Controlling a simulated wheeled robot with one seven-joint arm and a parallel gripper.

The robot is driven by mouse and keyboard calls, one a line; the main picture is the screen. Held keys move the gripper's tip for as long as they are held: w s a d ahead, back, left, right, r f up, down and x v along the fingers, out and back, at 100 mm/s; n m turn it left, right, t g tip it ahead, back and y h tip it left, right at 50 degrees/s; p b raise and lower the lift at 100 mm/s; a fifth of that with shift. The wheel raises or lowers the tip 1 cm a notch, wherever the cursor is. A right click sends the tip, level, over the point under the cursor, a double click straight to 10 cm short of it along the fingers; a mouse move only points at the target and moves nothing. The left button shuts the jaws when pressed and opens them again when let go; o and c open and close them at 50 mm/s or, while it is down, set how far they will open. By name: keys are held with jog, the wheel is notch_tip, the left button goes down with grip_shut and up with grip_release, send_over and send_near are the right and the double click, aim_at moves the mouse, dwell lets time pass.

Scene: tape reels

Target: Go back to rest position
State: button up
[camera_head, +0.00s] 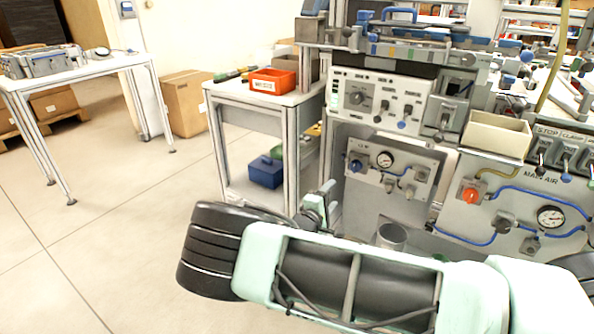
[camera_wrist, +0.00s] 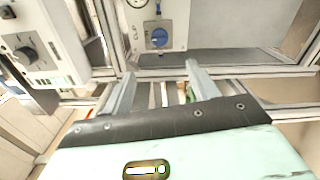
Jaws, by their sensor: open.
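My gripper (camera_wrist: 160,92) shows in the wrist view with its two grey fingers apart and nothing between them. In the head view my pale green arm reaches across the lower part, and a small part of my gripper (camera_head: 322,200) shows just past the dark wrist end, in front of the machine. The machine's control panel (camera_head: 378,103) stands behind the arm. A panel with a blue knob (camera_wrist: 157,38) lies ahead of the fingers in the wrist view. No tape reel can be made out.
A white cart (camera_head: 222,92) holds a red bin (camera_head: 272,82), with a blue box (camera_head: 265,171) on its lower shelf. A table (camera_head: 100,66) stands at the left, near a cardboard box (camera_head: 186,102). A beige tray (camera_head: 497,134) sits on the machine. The left floor is open.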

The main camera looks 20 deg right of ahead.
jog(key=s+a+r+m+g+y, duration=0.1)
jog(key=s+a+m+g+y, duration=0.3)
jog(key=s, duration=0.5)
jog(key=s+a+r+m+g+y, duration=0.1)
jog(key=s+a+g+y, duration=0.1)
jog(key=s+g, duration=0.6)
jog(key=s+a+r+n+y, duration=0.1)
jog(key=s+a+r+y, duration=0.25)
jog(key=s+r, duration=0.3)
jog(key=s+a+r+n+t+y, duration=0.1)
jog(key=s+a+r+y, duration=0.1)
jog(key=s+a+r, duration=0.45)
jog(key=s+a+r+n+y, duration=0.1)
jog(key=s+a+r+y, duration=0.2)
jog(key=s, duration=0.6)
notch_tip(320, 180, up, 15)
jog(key=p, duration=1.3)
jog(key=shift+d+p, duration=0.3)
jog(key=shift+d, duration=0.15)
jog(key=shift+w+f, duration=0.1)
